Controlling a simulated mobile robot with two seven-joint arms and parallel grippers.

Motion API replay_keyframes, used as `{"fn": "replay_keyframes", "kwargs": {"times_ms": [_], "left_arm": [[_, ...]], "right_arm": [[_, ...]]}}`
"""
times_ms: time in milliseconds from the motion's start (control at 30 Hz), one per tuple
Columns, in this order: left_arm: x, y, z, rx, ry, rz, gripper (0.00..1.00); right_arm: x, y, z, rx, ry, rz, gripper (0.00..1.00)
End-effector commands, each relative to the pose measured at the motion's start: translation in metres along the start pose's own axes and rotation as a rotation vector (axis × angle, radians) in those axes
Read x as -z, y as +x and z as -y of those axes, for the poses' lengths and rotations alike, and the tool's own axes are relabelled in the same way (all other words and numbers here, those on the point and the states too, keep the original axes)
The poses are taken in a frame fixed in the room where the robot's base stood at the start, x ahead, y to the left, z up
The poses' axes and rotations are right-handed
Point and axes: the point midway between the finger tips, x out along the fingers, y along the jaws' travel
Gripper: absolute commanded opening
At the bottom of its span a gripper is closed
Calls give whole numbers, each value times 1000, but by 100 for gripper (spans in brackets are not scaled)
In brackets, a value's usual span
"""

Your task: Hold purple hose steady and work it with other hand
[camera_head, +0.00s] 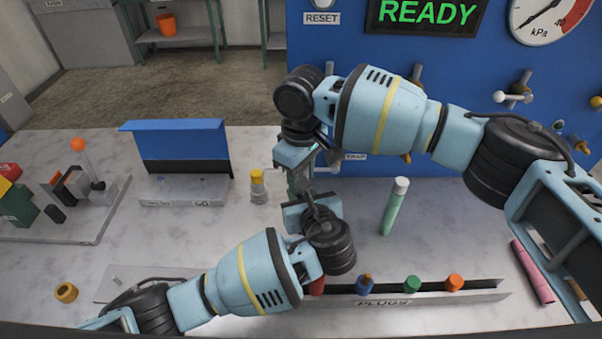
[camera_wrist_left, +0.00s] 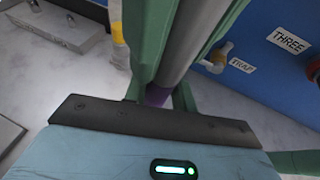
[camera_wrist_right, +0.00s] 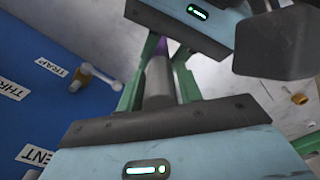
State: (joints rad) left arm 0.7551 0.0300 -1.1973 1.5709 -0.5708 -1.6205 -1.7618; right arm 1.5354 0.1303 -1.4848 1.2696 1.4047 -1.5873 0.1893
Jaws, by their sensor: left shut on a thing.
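The purple hose is mostly hidden behind my grippers in the head view. A short purple piece shows in the left wrist view (camera_wrist_left: 157,95) and in the right wrist view (camera_wrist_right: 162,46). A grey cylinder (camera_wrist_right: 159,82) runs in line with it between green fingers. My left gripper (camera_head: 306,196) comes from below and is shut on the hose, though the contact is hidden. My right gripper (camera_head: 300,172) is just above and behind it, pointing down, its fingers around the grey cylinder. Whether they press on it cannot be told.
A blue panel (camera_head: 450,110) with valves stands behind. A green tube with a white cap (camera_head: 393,208) is to the right, a yellow-capped bottle (camera_head: 257,188) to the left. A plug rack (camera_head: 480,297) is in front, partly behind my left arm. The two grippers are very close together.

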Motion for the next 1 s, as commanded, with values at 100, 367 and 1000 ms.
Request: {"fn": "replay_keyframes", "kwargs": {"times_ms": [100, 367, 1000], "left_arm": [[0, 0, 0, 1, 0, -1, 3], [0, 0, 0, 1, 0, -1, 3], [0, 0, 0, -1, 1, -1, 3]], "right_arm": [[0, 0, 0, 0, 0, 0, 19], [0, 0, 0, 0, 0, 0, 2], [0, -7, 0, 0, -1, 0, 2]]}}
